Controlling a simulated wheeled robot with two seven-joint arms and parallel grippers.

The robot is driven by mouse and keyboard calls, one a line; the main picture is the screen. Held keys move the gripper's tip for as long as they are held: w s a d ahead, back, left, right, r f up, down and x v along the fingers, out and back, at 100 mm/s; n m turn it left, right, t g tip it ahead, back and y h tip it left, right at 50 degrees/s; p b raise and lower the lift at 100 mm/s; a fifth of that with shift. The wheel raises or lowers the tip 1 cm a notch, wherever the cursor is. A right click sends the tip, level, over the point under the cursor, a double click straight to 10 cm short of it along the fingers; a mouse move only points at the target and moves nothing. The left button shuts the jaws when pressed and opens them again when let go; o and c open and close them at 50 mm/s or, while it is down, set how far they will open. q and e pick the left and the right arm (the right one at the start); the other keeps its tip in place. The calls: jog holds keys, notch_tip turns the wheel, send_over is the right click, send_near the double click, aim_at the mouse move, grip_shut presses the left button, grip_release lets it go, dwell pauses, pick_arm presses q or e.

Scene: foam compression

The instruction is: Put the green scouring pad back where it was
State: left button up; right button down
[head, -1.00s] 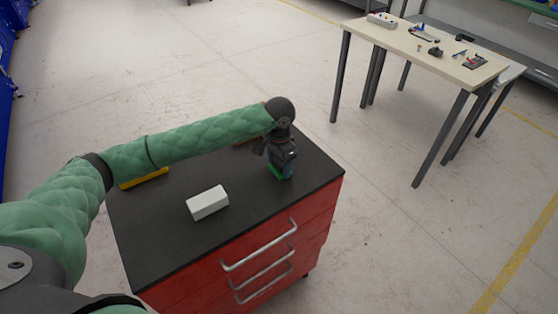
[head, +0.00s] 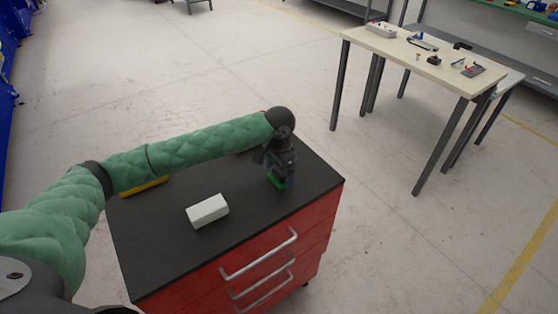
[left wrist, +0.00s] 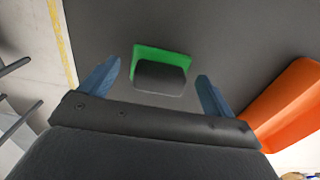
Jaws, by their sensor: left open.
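The green scouring pad (head: 279,183) is near the right part of the dark cabinet top, mostly hidden by my left gripper in the head view. In the left wrist view the green pad (left wrist: 160,53) shows with a dark grey block-like shape against its lower side; I cannot tell whether that is part of it. My left gripper (left wrist: 155,85) is open, with one blue finger on each side of the pad and visible gaps to both. In the head view the left gripper (head: 280,180) points down over the pad. My right gripper is not in view.
A white block (head: 207,210) lies on the cabinet top (head: 180,250), and a yellow item (head: 145,187) lies partly behind my left arm. An orange object (left wrist: 285,105) is right of the fingers in the left wrist view. A table (head: 420,62) with small items stands at the back right.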

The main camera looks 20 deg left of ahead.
aim_at(279, 171)
pick_arm(q)
notch_tip(279, 171, up, 12)
jog(key=b, duration=0.4)
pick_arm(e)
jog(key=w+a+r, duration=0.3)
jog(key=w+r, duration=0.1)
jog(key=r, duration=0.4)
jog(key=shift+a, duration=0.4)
